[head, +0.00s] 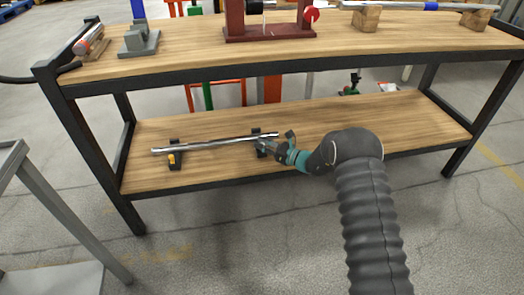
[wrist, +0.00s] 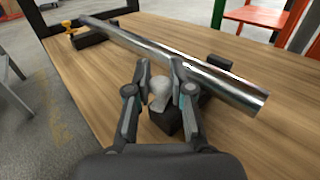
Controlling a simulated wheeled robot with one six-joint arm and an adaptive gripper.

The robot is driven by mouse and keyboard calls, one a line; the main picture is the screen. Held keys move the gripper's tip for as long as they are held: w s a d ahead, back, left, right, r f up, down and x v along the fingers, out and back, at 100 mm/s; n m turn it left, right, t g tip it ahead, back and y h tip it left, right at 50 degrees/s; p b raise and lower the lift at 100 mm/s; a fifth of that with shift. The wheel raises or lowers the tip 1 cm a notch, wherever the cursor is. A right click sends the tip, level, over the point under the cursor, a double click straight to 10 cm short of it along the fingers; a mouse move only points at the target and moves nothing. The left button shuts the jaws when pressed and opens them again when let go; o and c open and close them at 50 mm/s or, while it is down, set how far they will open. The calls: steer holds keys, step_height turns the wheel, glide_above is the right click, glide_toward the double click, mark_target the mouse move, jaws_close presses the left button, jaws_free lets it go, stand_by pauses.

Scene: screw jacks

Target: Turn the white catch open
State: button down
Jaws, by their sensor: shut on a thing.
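The white catch (wrist: 159,93) sits on the near black support block (wrist: 166,118), close to a bare metal rod (wrist: 180,60). My gripper (wrist: 159,75) is shut on the catch, one finger on each side of it, and the fingers hide part of its edges. In the head view my gripper (head: 268,146) reaches in from the right over the lower shelf, at the right part of the rod (head: 210,144). The catch itself cannot be made out there.
A yellow catch (head: 171,157) is on the left support (head: 176,163); it also shows in the wrist view (wrist: 69,28). The lower shelf (head: 400,118) is bare to the right. A grey cart (head: 50,195) stands at left.

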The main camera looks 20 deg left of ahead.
steer(key=n+g+b, duration=0.1)
steer(key=g, duration=0.1)
steer(key=n+g+b, duration=0.2)
steer(key=shift+w+f, duration=0.1)
steer(key=shift+f, duration=0.25)
steer(key=shift+r+n+g+h+b, duration=0.2)
steer(key=shift+n+g+b, duration=0.6)
steer(key=shift+g, duration=0.75)
steer(key=shift+r+n+g+h+b, duration=0.15)
steer(key=shift+n+g+b, duration=0.4)
steer(key=shift+n+g, duration=0.75)
steer(key=shift+g+h, duration=0.25)
steer(key=shift+g, duration=0.5)
steer(key=c, duration=1.1)
jaws_free()
steer(key=v, duration=1.1)
steer(key=shift+d, duration=0.45)
steer(key=shift+o, duration=0.2)
